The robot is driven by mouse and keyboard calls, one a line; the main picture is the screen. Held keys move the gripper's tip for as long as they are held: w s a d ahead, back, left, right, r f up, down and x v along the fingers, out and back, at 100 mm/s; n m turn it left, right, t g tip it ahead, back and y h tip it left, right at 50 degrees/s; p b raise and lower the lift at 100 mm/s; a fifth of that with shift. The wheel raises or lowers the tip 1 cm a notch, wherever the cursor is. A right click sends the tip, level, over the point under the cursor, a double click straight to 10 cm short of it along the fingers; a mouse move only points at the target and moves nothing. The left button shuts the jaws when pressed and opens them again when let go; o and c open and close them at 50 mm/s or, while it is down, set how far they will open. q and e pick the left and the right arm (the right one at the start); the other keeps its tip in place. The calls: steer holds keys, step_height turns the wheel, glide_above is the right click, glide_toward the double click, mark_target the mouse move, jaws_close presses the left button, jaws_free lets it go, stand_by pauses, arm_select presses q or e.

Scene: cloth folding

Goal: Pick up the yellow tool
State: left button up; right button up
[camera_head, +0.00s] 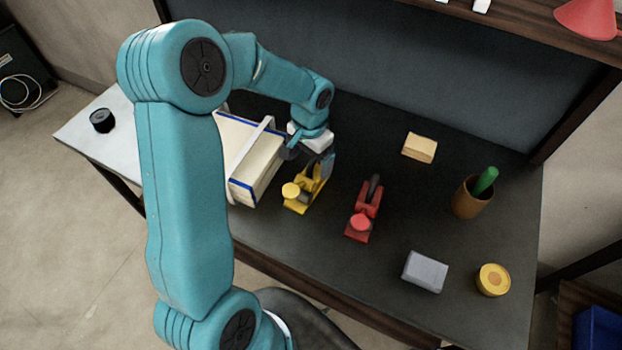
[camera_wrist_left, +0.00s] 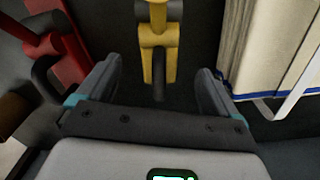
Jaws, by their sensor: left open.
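The yellow tool (camera_head: 300,194) lies on the dark table, between the box with blue edges and a red tool. It has a round yellow knob at its near end. My left gripper (camera_head: 312,158) is over its far end. In the left wrist view, the open fingers of the gripper (camera_wrist_left: 160,88) stand on either side of the tool's dark end, and the yellow tool (camera_wrist_left: 159,36) runs up between them to the top edge. I see a gap on both sides. My right gripper does not show.
A cream box with blue edges (camera_head: 257,165) stands close on the left. The red tool (camera_head: 362,212) lies close on the right. A wooden block (camera_head: 419,147), a brown cup with a green item (camera_head: 470,198), a grey block (camera_head: 425,271) and a yellow round container (camera_head: 493,279) are farther right.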

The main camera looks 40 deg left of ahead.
mark_target(308, 173)
arm_select(q)
steer(key=shift+s+f, duration=0.25)
steer(key=shift+f, duration=0.35)
steer(key=f, duration=0.3)
steer(key=f+p, duration=0.1)
steer(key=f, duration=0.1)
steer(key=shift+s+d, duration=0.1)
steer(key=shift+s, duration=0.15)
steer(key=shift+d, duration=0.1)
jaws_close()
steer(key=shift+w+r, duration=0.1)
